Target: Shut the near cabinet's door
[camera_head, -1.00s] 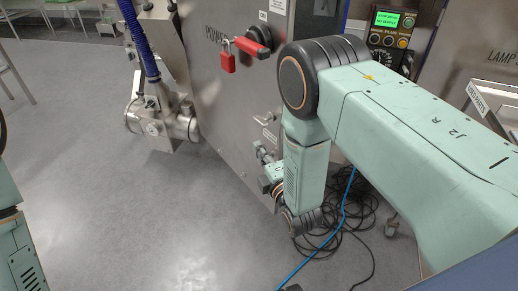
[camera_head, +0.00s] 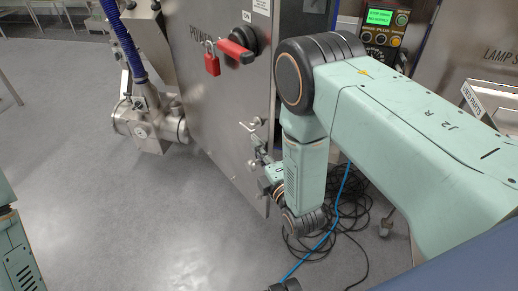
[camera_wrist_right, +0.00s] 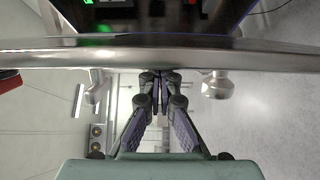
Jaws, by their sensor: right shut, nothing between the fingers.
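The near cabinet's door (camera_head: 205,105) is a grey steel panel, standing open in the head view, with dark cabinet interior to its right. It bears a red rotary switch (camera_head: 238,50) with a red padlock (camera_head: 211,62) and a small metal handle (camera_head: 253,126). My right gripper (camera_head: 258,158) is small and partly hidden by its wrist, low by the door's right edge. In the right wrist view, the fingers (camera_wrist_right: 160,78) are shut and empty, with their tips at the door's edge (camera_wrist_right: 150,57); contact is unclear. My left gripper is out of view.
Black cables and a blue cable (camera_head: 325,235) lie on the floor below my right arm. A steel pipe fitting (camera_head: 150,122) with a blue hose stands left of the door. A control panel (camera_head: 382,35) with a lit green screen is behind.

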